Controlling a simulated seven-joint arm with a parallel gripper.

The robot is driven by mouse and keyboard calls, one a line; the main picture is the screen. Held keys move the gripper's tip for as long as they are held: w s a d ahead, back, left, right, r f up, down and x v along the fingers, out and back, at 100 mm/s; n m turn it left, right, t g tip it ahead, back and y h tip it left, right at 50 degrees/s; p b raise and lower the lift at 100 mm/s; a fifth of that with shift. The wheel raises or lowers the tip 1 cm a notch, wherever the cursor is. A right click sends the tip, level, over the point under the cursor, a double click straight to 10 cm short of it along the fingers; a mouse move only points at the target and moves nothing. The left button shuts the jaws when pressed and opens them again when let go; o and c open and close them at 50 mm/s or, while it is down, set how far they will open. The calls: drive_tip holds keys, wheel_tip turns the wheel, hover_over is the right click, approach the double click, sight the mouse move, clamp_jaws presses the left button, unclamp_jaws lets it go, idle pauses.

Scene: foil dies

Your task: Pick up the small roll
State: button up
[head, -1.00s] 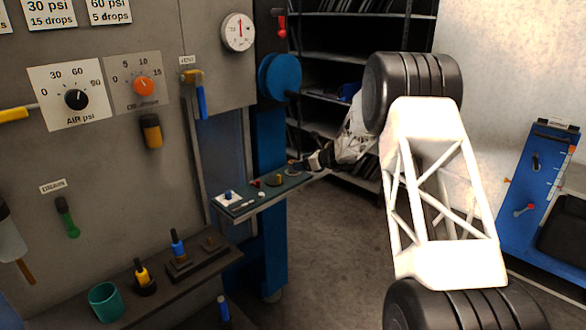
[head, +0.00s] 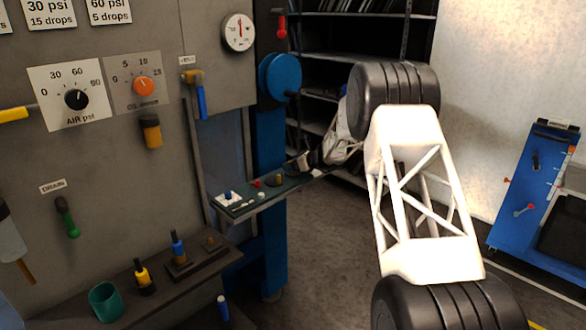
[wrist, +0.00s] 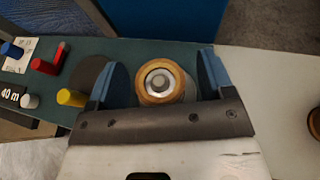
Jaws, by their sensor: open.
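A small roll (wrist: 160,82) with a gold-brown outer ring and a pale, silvery centre sits on the dark green shelf top in the wrist view. My gripper (wrist: 158,72) is open, with one blue finger on each side of the roll. Gaps show between the roll and both fingers, and it is not held. In the head view my gripper (head: 303,162) is at the far end of the narrow shelf (head: 240,211). The roll between the fingers is hard to make out there.
Left of my gripper in the wrist view are a blue piece (wrist: 12,50), a red piece (wrist: 45,62), a yellow piece (wrist: 70,97) and a white piece (wrist: 30,101). A dark disc is partly behind the left finger. Another brown round thing (wrist: 314,122) is cut off at the right edge.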

drive_tip(key=shift+w+a+f, duration=0.2)
drive_tip(key=shift+w+a, duration=0.05)
drive_tip(key=shift+a, duration=0.15)
drive_tip(key=shift+c, duration=0.4)
drive_tip(key=c, duration=0.9)
drive_tip(key=shift+r, duration=0.15)
wheel_tip(320, 180, up, 10)
drive_tip(key=shift+f, duration=0.15)
idle(0.5)
